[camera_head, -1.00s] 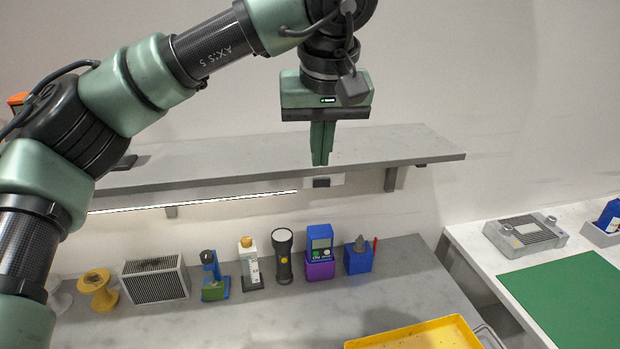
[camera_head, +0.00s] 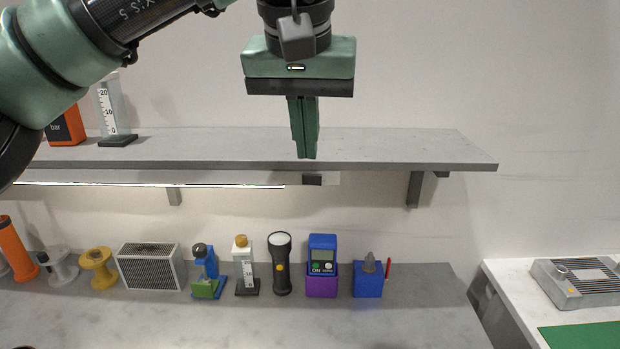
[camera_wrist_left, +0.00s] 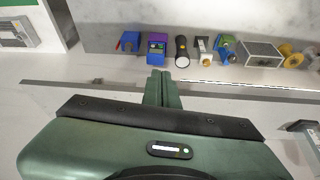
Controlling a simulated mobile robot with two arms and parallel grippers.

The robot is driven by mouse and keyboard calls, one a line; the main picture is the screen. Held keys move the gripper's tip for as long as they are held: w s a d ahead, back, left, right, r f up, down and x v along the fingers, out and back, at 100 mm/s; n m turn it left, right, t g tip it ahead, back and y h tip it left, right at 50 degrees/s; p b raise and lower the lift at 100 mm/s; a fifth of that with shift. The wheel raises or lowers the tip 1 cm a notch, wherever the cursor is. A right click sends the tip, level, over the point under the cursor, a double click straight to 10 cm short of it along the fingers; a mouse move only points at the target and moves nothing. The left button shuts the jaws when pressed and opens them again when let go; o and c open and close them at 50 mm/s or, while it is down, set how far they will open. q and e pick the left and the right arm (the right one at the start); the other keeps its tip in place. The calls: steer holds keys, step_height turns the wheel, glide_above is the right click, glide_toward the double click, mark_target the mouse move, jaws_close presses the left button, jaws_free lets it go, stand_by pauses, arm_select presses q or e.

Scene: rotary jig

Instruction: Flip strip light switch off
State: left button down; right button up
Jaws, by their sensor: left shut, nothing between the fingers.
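The strip light (camera_head: 150,185) is a thin, bright line under the front of the wall shelf, and it looks lit. A small dark block at its right end, which looks like the switch (camera_head: 312,180), sits under the shelf. My left gripper (camera_head: 306,156) points down with its fingers together and nothing between them. In the head view its fingertips overlap the shelf's front edge, just above the dark block. In the left wrist view the closed fingers (camera_wrist_left: 163,76) reach toward the shelf edge, and the switch is not discernible there. My right gripper is in neither view.
The shelf (camera_head: 400,147) carries a graduated cylinder (camera_head: 108,108) and an orange box (camera_head: 67,128) at left. On the counter below stand a vented box (camera_head: 150,267), a black flashlight (camera_head: 281,264), a blue-purple meter (camera_head: 322,265) and other items. The shelf's right part is clear.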

mark_target(312, 180)
arm_select(q)
steer(key=w+d+f+p, duration=0.1)
steer(key=w+f+p, duration=0.1)
steer(key=w+f, duration=0.5)
steer(key=shift+x, duration=1.25)
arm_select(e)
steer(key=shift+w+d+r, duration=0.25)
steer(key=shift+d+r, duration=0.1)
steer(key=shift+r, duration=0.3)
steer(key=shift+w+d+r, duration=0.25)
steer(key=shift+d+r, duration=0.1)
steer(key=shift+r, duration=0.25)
arm_select(q)
steer(key=shift+s, duration=0.1)
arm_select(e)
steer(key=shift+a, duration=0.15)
